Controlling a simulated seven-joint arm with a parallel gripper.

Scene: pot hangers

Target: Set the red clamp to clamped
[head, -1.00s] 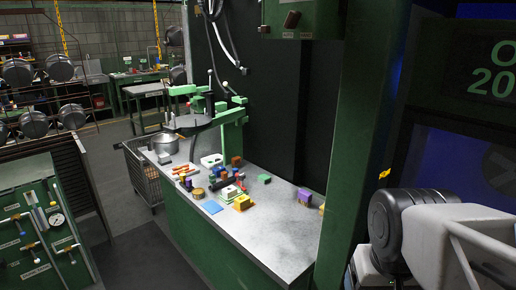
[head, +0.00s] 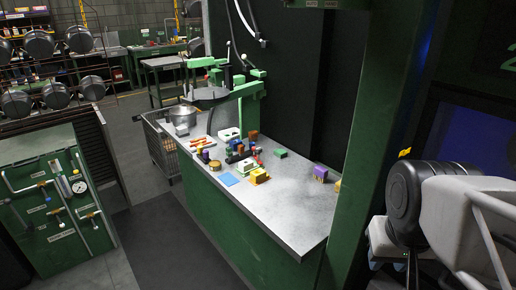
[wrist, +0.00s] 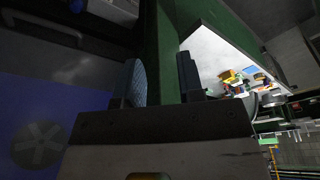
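A small red part (head: 256,153), possibly the red clamp's handle, shows among the clutter on the metal workbench (head: 288,218) in the head view. It is too small to tell whether it is clamped or open. Orange-red tools (head: 203,142) lie to its left. My gripper (wrist: 162,78) shows in the wrist view with its two dark fingers apart and nothing between them. It is away from the bench items, which appear small beyond it to the right. My gripper's fingers cannot be made out in the head view.
A yellow block (head: 259,177), a blue square (head: 230,180) and a purple block (head: 320,172) lie on the bench. A green machine (head: 247,90) and a metal pot (head: 182,118) stand at its far end. A green post (head: 375,130) rises at the right. The near bench top is mostly clear.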

